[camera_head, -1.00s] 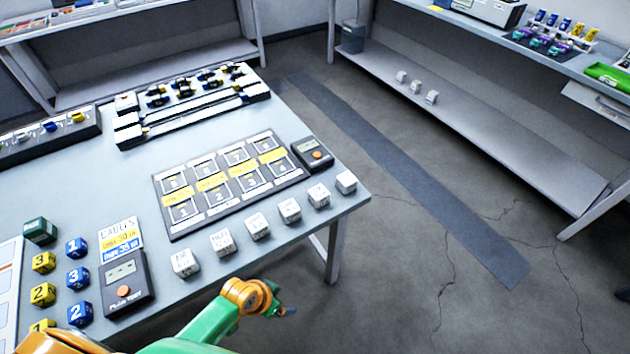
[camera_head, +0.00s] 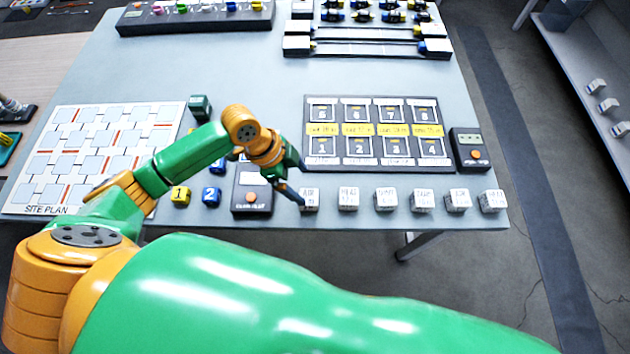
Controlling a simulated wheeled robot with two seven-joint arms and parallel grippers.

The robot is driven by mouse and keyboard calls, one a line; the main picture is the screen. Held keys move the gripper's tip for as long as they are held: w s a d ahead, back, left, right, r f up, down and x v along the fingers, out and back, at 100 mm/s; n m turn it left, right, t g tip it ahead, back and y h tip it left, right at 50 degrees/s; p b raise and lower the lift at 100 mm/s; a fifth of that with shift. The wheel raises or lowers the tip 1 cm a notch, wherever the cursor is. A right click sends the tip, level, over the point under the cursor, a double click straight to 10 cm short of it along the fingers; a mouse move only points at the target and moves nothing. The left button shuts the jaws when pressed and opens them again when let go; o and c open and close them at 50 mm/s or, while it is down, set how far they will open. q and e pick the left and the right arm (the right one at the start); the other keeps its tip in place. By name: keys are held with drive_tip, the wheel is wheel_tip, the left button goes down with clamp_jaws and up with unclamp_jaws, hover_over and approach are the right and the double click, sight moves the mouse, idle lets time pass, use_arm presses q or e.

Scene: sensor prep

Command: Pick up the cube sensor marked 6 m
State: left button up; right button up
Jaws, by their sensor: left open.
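A row of several white cube sensors lies along the table's front edge: a leftmost cube (camera_head: 309,199), a second cube (camera_head: 348,198), a third (camera_head: 385,199), with others to the right up to the end cube (camera_head: 492,201). Their dark print is too small to read surely, so I cannot tell which is marked 6 m. My left gripper (camera_head: 302,184) is open, with its fingers pointing right and down. It shows just left of and above the leftmost cube, with nothing seen between its fingers. My right gripper is not in view.
A dark slotted board (camera_head: 372,167) with yellow labels lies behind the cubes. Yellow and blue numbered cubes and a site plan board (camera_head: 30,175) lie at left.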

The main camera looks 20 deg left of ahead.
sight(308, 197)
use_arm(q)
drive_tip(key=f, duration=0.1)
drive_tip(key=s+d+f, duration=0.1)
drive_tip(key=f, duration=0.1)
drive_tip(key=d+f, duration=0.1)
drive_tip(key=shift+s+d+f+p, duration=0.15)
drive_tip(key=shift+s+f+p, duration=0.15)
drive_tip(key=shift+f, duration=0.1)
drive_tip(key=shift+w+d+f, duration=0.15)
drive_tip(key=shift+w+f, duration=0.1)
drive_tip(key=shift+w, duration=0.1)
drive_tip(key=shift+c, duration=0.2)
drive_tip(key=c, duration=1.4)
